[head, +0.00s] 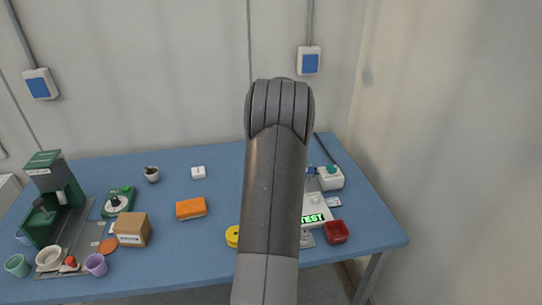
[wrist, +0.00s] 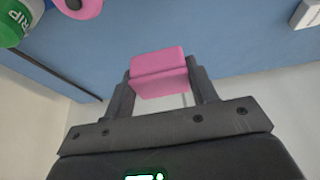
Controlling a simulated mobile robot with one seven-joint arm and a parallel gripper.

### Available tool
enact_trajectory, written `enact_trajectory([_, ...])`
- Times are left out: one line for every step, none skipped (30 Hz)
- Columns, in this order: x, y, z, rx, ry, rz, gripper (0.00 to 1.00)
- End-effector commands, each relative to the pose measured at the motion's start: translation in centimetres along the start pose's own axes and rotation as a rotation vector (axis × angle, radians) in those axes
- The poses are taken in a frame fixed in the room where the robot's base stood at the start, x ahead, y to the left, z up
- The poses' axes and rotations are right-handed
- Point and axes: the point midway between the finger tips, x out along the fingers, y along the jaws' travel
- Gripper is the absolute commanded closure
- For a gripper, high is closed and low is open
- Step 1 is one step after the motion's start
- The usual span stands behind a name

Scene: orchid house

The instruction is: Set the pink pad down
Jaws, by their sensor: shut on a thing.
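The pink pad (wrist: 158,72) is a small, thick, two-layered block in the wrist view. My gripper (wrist: 160,78) is shut on it, one dark finger at each side. The blue table (wrist: 215,35) shows behind the pad; I cannot tell how far the pad is above it. In the head view my arm covers the middle of the blue table (head: 225,186) and hides the gripper and the pad.
In the head view an orange block (head: 191,208), a cardboard box (head: 132,230) and a green machine (head: 48,178) stand left. A yellow roll (head: 232,236) is beside my arm. A red dish (head: 336,233) and a TEST device (head: 314,217) are right. Blue tabletop is bare around the orange block.

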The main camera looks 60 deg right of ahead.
Motion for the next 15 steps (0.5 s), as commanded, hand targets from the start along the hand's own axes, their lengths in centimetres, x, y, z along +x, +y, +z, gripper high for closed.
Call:
enact_trajectory([-0.1,1.8,0.2,0.034,-0.002,0.014,0.7])
enact_trajectory([-0.1,2.9,0.3,0.058,-0.003,0.024,0.7])
enact_trajectory([-0.1,4.5,0.5,0.094,-0.004,0.037,0.7])
enact_trajectory([-0.2,5.8,0.6,0.121,-0.004,0.048,0.7])
enact_trajectory([-0.2,7.1,0.8,0.15,-0.005,0.06,0.7])
enact_trajectory([-0.3,8.7,0.9,0.188,-0.005,0.075,0.7])
enact_trajectory([-0.4,9.9,1.1,0.215,-0.004,0.086,0.7])
enact_trajectory([-0.5,11.1,1.3,0.24,-0.005,0.097,0.7])
enact_trajectory([-0.7,12.6,1.6,0.274,-0.004,0.112,0.7])
enact_trajectory([-0.8,13.5,1.8,0.296,-0.004,0.12,0.7])
enact_trajectory([-0.9,14.5,2.0,0.316,-0.003,0.13,0.7])
enact_trajectory([-1.1,15.5,2.1,0.339,-0.001,0.141,0.7])
enact_trajectory([-1.3,16.2,2.3,0.355,0.0,0.148,0.7])
enact_trajectory([-1.4,16.7,2.4,0.368,0.001,0.153,0.7])
enact_trajectory([-1.4,17.3,2.5,0.381,0.001,0.159,0.7])
